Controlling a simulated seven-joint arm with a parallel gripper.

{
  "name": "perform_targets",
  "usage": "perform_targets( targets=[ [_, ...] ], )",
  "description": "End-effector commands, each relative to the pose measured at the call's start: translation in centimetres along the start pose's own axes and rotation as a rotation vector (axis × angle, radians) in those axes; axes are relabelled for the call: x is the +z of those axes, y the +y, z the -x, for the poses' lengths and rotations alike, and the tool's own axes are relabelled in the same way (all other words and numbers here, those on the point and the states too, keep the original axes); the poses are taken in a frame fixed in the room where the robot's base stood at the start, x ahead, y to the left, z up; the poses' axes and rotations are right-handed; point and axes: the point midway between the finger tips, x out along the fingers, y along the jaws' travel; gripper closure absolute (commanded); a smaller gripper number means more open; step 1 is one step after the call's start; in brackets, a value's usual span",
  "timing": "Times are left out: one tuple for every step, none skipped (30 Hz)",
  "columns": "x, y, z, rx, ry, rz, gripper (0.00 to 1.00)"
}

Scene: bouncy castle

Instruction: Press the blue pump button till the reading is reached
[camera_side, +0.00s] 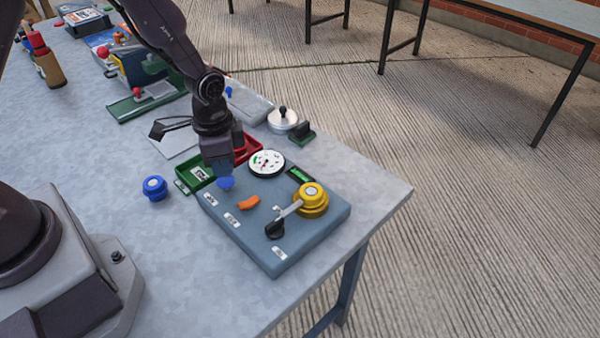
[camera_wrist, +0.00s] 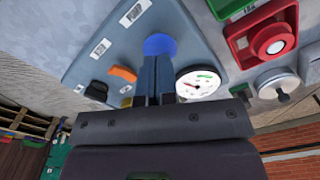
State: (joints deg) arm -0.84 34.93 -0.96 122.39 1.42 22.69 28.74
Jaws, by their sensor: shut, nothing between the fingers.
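A blue-grey panel (camera_side: 262,252) lies near the table's front right edge. The blue pump button (camera_side: 227,184) is at its far left corner and also shows in the wrist view (camera_wrist: 160,43). My gripper (camera_side: 225,176) is shut and empty, pointing down directly over the button. Its fingertips (camera_wrist: 158,60) overlap the button in the wrist view; I cannot tell whether the button is pushed down.
The panel carries an orange switch (camera_side: 249,202), a black knob (camera_side: 274,230) and a yellow round fitting (camera_side: 311,197). A loose blue knob (camera_side: 154,188) stands left of it. Green (camera_side: 189,171) and red (camera_side: 252,147) trays lie behind my gripper.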

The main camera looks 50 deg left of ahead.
Motion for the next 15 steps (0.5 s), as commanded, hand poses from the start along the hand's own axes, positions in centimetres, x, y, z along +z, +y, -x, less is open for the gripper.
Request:
perform_targets(
  targets=[
    [0.0, 0.0, -0.2, 0.0, -0.001, 0.0, 1.0],
    [0.0, 0.0, -0.3, 0.0, -0.001, 0.0, 1.0],
    [0.0, 0.0, -0.4, 0.001, -0.001, 0.0, 1.0],
    [0.0, 0.0, -0.5, 0.001, -0.001, 0.0, 1.0],
    [0.0, 0.0, -0.6, 0.001, -0.001, 0.0, 1.0],
    [0.0, 0.0, -0.7, 0.001, -0.001, 0.0, 1.0],
    [0.0, 0.0, -0.8, 0.0, -0.001, 0.0, 1.0],
    [0.0, 0.0, -0.9, 0.0, -0.001, 0.0, 1.0],
    [0.0, 0.0, -1.0, 0.0, 0.0, 0.0, 1.0],
    [0.0, 0.0, -1.1, 0.0, 0.0, 0.0, 1.0],
    [0.0, 0.0, -1.2, 0.0, -0.001, 0.0, 1.0],
    [0.0, 0.0, -1.3, 0.0, -0.001, 0.0, 1.0],
    [0.0, 0.0, -1.4, 0.001, -0.001, 0.0, 1.0],
    [0.0, 0.0, -1.5, 0.001, -0.002, 0.0, 1.0],
    [0.0, 0.0, -1.6, 0.001, -0.002, 0.0, 1.0]
  ],
)
